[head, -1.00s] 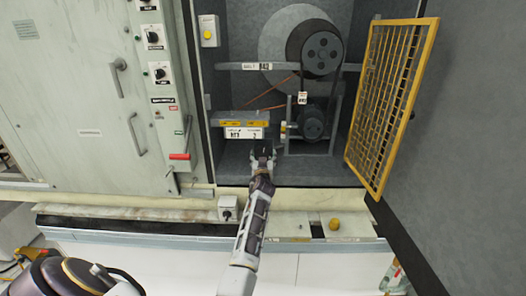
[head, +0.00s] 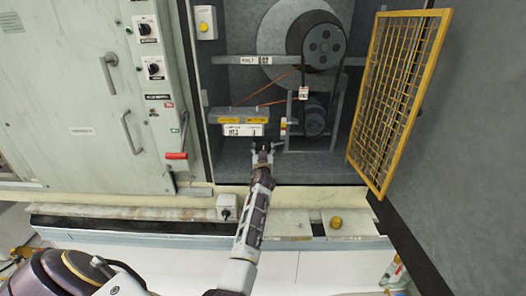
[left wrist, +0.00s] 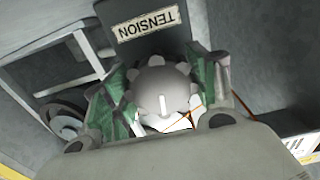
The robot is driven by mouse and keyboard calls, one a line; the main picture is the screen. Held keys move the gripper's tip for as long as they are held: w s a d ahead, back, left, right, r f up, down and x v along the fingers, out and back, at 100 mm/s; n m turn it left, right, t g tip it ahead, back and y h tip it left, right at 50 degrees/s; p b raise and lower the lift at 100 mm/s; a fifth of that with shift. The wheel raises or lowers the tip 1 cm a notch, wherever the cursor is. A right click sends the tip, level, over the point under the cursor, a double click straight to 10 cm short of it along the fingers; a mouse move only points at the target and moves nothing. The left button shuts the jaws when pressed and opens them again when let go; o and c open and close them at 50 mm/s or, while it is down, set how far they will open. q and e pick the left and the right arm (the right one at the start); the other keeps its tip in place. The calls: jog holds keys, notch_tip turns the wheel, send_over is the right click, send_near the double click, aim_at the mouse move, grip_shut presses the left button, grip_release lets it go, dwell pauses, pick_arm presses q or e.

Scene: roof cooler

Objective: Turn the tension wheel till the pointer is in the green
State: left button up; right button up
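The tension wheel (left wrist: 163,92) is a grey lobed knob with a pale line on it, below a dark plate marked TENSION (left wrist: 160,22) in the left wrist view. My left gripper (head: 262,150) is inside the open cabinet, just below a grey bar with yellow and white labels (head: 240,127). In the left wrist view its green-padded fingers (left wrist: 165,90) are spread on either side of the wheel; firm contact cannot be made out. I cannot make out the wheel in the head view. I cannot make out a pointer or green zone. My right gripper is not in view.
A yellow mesh guard (head: 398,100) stands open at the right. A belt and pulleys (head: 322,48) are above and right of the gripper. A switch panel (head: 155,75) is at the left. A yellow knob (head: 335,223) sits on the front ledge.

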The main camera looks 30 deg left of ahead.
pick_arm(q)
jog(key=c, duration=0.5)
jog(key=shift+o, duration=0.2)
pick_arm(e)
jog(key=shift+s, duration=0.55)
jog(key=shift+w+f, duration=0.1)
